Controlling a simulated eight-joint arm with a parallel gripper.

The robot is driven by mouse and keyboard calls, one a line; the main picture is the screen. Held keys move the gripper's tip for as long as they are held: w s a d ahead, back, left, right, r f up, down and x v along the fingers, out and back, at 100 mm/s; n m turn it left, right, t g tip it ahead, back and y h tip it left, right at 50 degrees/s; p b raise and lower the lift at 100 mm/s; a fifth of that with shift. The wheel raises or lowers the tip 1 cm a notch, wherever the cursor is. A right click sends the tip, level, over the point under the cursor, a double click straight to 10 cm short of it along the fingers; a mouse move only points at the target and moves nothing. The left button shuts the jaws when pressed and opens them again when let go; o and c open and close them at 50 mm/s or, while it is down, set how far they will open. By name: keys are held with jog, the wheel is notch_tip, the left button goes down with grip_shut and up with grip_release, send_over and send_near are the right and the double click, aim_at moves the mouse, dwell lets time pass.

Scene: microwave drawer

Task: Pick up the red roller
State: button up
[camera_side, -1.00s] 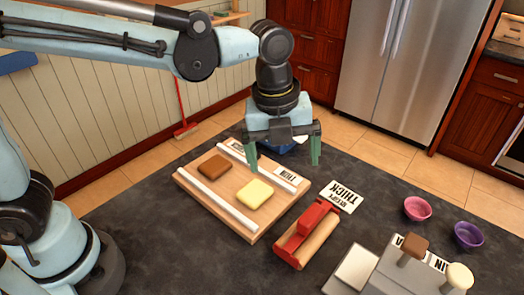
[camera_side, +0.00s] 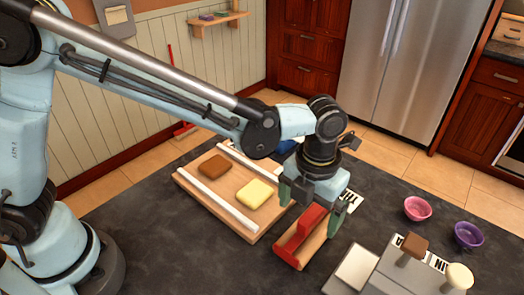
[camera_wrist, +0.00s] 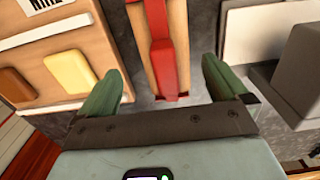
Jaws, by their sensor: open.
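The red roller (camera_side: 300,234) lies on the dark counter just right of the wooden board; it has a red bar along a light wooden body. My gripper (camera_side: 310,208) hangs over its far end with the jaws apart, and its fingers partly hide it in the side view. In the wrist view the red roller (camera_wrist: 165,48) runs lengthwise between the two open green fingers (camera_wrist: 160,85). Nothing is held. I cannot tell exactly how high the fingertips are above the counter.
The wooden board (camera_side: 243,233) with white rails bears a brown slab (camera_side: 214,165) and a yellow slab (camera_side: 255,194), left of the roller. A grey block with two knobs (camera_side: 400,268) stands at right. Pink (camera_side: 417,208) and purple (camera_side: 468,235) bowls sit farther right.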

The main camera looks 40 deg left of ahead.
aim_at(309, 227)
jog(key=shift+d+f, duration=0.2)
jog(key=shift+f, duration=1.15)
jog(key=shift+d+f, duration=0.15)
jog(key=shift+f, duration=1.15)
jog(key=shift+c, duration=0.3)
jog(key=c, duration=1)
